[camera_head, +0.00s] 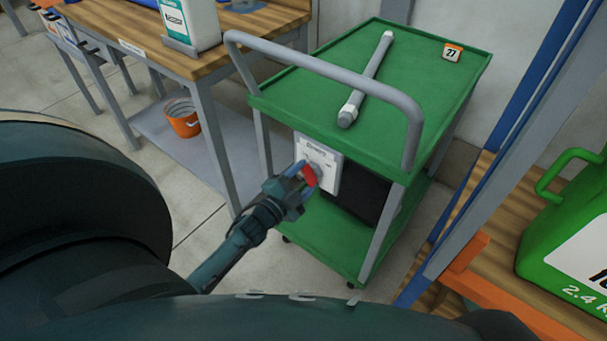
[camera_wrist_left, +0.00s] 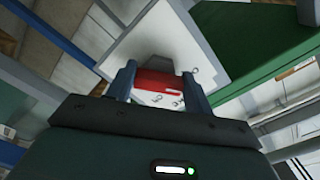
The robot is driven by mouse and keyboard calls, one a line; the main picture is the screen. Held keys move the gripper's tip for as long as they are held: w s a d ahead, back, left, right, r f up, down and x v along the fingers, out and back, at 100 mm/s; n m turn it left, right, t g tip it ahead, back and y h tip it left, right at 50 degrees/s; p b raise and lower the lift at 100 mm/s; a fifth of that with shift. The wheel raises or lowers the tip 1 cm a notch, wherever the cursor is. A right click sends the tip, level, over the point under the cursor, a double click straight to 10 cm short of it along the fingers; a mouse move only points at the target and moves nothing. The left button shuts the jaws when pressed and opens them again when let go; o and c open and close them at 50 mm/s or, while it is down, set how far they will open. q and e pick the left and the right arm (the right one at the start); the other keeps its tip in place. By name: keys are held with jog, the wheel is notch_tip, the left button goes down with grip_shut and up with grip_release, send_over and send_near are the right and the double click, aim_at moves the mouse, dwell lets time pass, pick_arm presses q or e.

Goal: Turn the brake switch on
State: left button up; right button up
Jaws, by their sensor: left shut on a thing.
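The brake switch is a red handle (camera_head: 309,175) on a white plate (camera_head: 326,163) at the near end of the green cart (camera_head: 320,228). My left gripper (camera_head: 301,176) is at the plate, shut on the red handle. In the left wrist view the red handle (camera_wrist_left: 158,82) sits between the two blue fingers of my left gripper (camera_wrist_left: 157,84), in front of the white plate (camera_wrist_left: 185,45). The fingers hide part of the handle, and the marks on the plate are too small to read. My right gripper is not in view.
The cart's grey push bar (camera_head: 330,70) arches above the plate. A workbench stands at left, with an orange bucket (camera_head: 183,118) beneath. A green jug (camera_head: 570,225) stands at right.

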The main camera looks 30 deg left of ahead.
pick_arm(q)
jog(key=shift+n, duration=0.5)
jog(key=shift+d+n, duration=0.1)
jog(key=shift+n, duration=0.3)
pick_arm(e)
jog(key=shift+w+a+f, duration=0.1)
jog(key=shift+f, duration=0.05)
pick_arm(q)
jog(key=shift+p, duration=0.3)
jog(key=o, duration=1)
jog(key=shift+c, duration=0.2)
jog(key=s+a+p, duration=0.1)
jog(key=s, duration=1.2)
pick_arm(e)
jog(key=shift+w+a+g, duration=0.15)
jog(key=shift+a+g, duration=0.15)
